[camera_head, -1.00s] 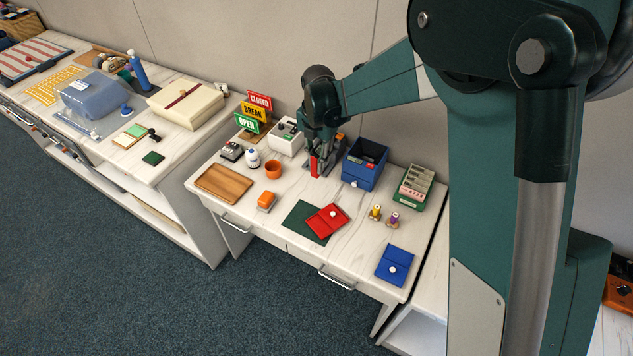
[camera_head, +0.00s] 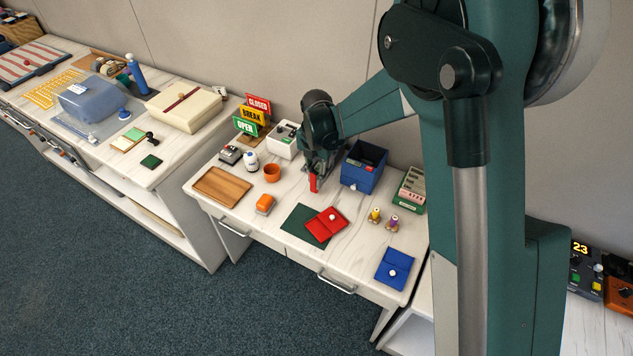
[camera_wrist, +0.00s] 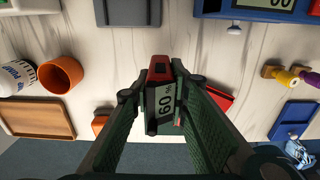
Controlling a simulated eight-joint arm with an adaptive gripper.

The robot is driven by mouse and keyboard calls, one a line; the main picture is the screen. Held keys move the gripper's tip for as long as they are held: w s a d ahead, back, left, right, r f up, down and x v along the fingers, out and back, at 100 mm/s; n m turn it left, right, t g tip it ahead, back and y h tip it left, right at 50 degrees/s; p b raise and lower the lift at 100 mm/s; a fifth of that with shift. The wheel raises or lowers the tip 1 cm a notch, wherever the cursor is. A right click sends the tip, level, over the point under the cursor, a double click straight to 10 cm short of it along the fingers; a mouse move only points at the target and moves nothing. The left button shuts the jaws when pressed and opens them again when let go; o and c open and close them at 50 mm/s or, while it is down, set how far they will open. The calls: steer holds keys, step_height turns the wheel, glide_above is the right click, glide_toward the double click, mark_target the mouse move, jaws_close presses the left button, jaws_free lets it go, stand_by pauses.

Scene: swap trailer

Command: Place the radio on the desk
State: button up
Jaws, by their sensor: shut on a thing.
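My gripper (camera_head: 313,172) is over the back middle of the white desk (camera_head: 290,197). In the head view, the radio (camera_head: 313,184) shows as a small red piece below the fingers. I cannot tell whether its lower end touches the desk. A grey block (camera_wrist: 128,12) lies apart from it at the top of the wrist view.
An orange cup (camera_head: 272,173) and brown tray (camera_head: 222,187) are left of my gripper. A blue bin (camera_head: 362,170) is close on its right. Red (camera_head: 327,225) and blue (camera_head: 394,269) pouches lie toward the front. Small bare patches of desk show between them.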

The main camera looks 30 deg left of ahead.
mark_target(317, 167)
steer(key=shift+f, duration=1.35)
steer(key=shift+f, duration=0.1)
steer(key=o, duration=1)
step_height(317, 167, up, 12)
steer(key=shift+r+p, duration=0.15)
steer(key=shift+p, duration=0.4)
